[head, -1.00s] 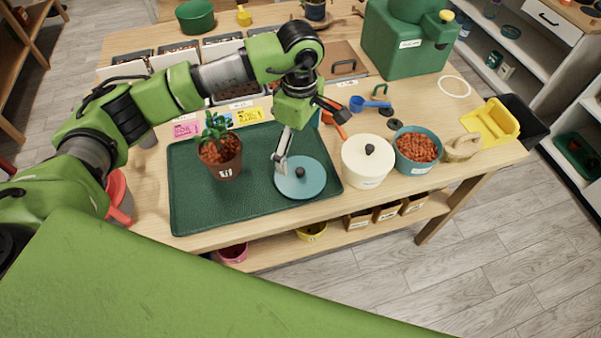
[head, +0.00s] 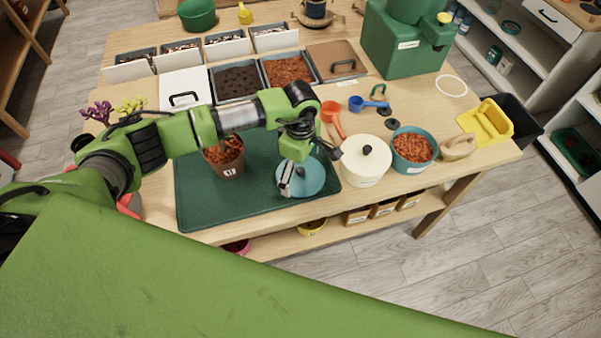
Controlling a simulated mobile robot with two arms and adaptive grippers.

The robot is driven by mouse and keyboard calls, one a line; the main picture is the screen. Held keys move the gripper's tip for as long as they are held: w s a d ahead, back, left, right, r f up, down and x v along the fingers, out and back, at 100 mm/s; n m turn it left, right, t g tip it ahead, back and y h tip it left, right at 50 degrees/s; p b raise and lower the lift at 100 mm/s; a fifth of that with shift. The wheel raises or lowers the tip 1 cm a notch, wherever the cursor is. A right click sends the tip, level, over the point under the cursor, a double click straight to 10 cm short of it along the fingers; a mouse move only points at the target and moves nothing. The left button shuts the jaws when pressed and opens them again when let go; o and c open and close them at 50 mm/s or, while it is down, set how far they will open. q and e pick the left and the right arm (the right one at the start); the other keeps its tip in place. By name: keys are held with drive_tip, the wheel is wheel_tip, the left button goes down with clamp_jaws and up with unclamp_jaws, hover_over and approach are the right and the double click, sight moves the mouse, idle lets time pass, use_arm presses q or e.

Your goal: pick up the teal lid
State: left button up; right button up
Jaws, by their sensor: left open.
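The teal lid (head: 313,184) lies flat on the right part of the dark green tray (head: 200,208). Its dark knob is at least partly hidden by my left gripper. My left gripper (head: 300,172) points down over the lid, open, with a pale finger in front of the lid's left part. I cannot tell whether the fingers touch the knob. My right gripper is not in view.
A cream lidded pot (head: 365,162) stands close on the right, beside a teal bowl of pellets (head: 413,152). An orange scoop (head: 333,118) lies behind.

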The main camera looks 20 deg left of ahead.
use_arm(q)
drive_tip(key=shift+s, duration=0.15)
drive_tip(key=c, duration=2.7)
clamp_jaws()
drive_tip(key=shift+s+f, duration=0.1)
